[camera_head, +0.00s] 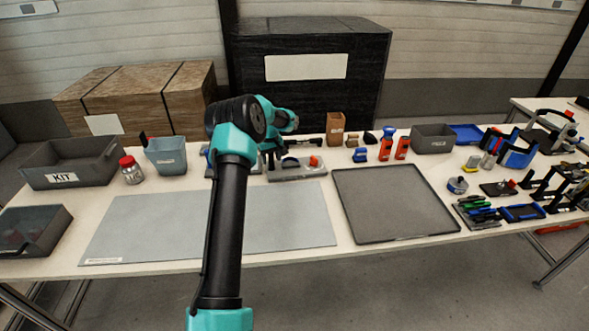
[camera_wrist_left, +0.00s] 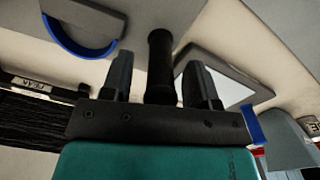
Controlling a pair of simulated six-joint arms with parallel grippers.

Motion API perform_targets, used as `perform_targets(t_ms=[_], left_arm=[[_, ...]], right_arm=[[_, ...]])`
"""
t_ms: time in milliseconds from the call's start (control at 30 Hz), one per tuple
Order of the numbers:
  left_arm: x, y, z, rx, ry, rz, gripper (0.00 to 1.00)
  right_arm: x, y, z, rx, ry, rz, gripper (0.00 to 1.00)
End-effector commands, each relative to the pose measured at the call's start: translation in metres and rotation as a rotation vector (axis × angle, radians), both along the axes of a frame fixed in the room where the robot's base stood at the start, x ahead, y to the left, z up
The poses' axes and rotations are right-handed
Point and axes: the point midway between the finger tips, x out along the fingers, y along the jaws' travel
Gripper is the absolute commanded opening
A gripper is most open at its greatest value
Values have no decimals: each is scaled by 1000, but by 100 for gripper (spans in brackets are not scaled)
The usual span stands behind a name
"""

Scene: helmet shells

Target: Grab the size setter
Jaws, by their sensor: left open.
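My left gripper (camera_head: 270,158) is at the far middle of the table, over or beside a grey fixture (camera_head: 300,173) with an orange knob. My arm hides part of this spot. In the left wrist view its two fingers (camera_wrist_left: 160,88) are apart, with a black upright cylinder (camera_wrist_left: 161,60) showing between them; I cannot tell whether they touch it. A grey part with a blue curved edge (camera_wrist_left: 76,48) shows at the upper left there. I cannot tell for sure which piece is the size setter. My right gripper is not in view.
A grey mat (camera_head: 140,225) and a dark tray (camera_head: 395,203) lie in front. A KIT bin (camera_head: 65,178), a red-lidded jar (camera_head: 131,172) and a grey-blue bin (camera_head: 166,157) stand left. Tools and a blue tray (camera_head: 523,212) crowd the right. A black crate (camera_head: 310,95) stands behind.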

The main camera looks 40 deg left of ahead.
Motion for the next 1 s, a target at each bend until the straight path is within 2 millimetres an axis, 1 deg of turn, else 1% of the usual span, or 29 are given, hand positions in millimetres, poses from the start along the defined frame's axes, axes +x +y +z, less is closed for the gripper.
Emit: perform_targets(t_ms=[33, 133, 600, 667, 1000], left_arm=[[-1, 0, -6, -1, 3, 0, 54], [-1, 0, -12, 0, 1, 1, 54], [0, 0, -12, 1, 0, 0, 54], [0, 0, -12, 0, 0, 0, 50], [0, 0, -12, 0, 0, 0, 17]], right_arm=[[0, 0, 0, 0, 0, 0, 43], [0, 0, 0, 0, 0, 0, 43], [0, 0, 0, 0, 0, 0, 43], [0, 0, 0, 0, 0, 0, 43], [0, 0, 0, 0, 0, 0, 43]])
